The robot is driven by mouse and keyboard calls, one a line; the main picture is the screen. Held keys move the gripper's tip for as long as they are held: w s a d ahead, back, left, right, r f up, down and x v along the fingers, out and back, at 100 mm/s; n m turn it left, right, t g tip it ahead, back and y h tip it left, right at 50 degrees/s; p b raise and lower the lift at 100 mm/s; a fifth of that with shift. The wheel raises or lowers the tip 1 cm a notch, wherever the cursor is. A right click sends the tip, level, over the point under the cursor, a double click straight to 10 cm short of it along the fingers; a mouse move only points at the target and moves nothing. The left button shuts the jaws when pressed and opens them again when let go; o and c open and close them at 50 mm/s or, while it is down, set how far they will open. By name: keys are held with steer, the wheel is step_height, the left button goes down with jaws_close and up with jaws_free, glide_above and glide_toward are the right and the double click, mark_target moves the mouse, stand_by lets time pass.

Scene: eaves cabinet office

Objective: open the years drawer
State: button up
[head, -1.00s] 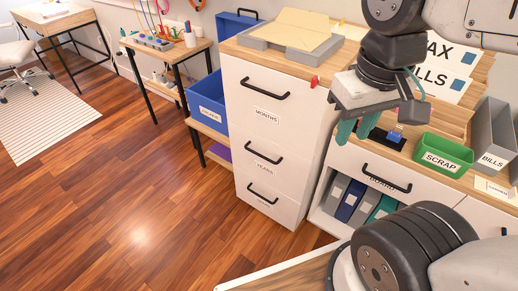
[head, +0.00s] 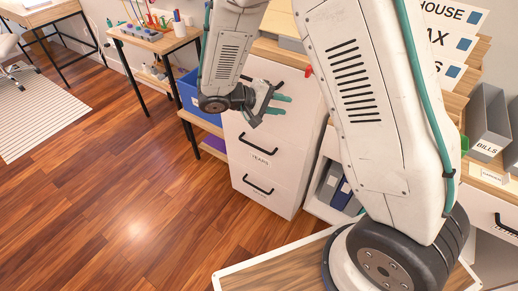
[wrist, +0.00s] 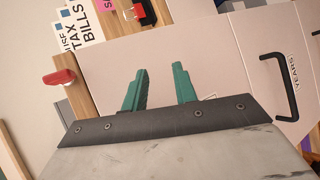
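The years drawer (head: 283,166) is the middle drawer of a white cabinet and looks shut. Its black bar handle (head: 258,144) sits above the YEARS label (head: 260,158). My gripper (head: 284,104) is in front of the top drawer, above and a little right of that handle, with its green fingers apart and nothing between them. The top drawer's handle and label are mostly hidden behind my arm. In the wrist view, my gripper (wrist: 160,82) shows two separated green fingers facing the white front. The years handle (wrist: 285,85) lies to their right, apart from them.
The bottom drawer (head: 265,199) is shut below. A blue bin (head: 187,92) on a shelf stands left of the cabinet. A red item (wrist: 58,77) sits at the cabinet's top edge. Binders (head: 340,190) stand to the right. The wooden floor left of the cabinet is clear.

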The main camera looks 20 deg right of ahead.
steer(key=w+a+f+n+t+h, duration=0.1)
steer(key=w+a+f+t, duration=0.1)
steer(key=f, duration=0.4)
steer(key=w+a+f+n+t, duration=0.2)
steer(key=w+a+f, duration=0.1)
steer(key=f, duration=0.4)
steer(key=n+t+y, duration=0.1)
steer(key=n+t, duration=0.2)
steer(key=t, duration=0.2)
glide_toward(259, 148)
steer(key=x, duration=1)
steer(key=shift+w+f, duration=0.1)
steer(key=shift+f, duration=0.2)
jaws_close()
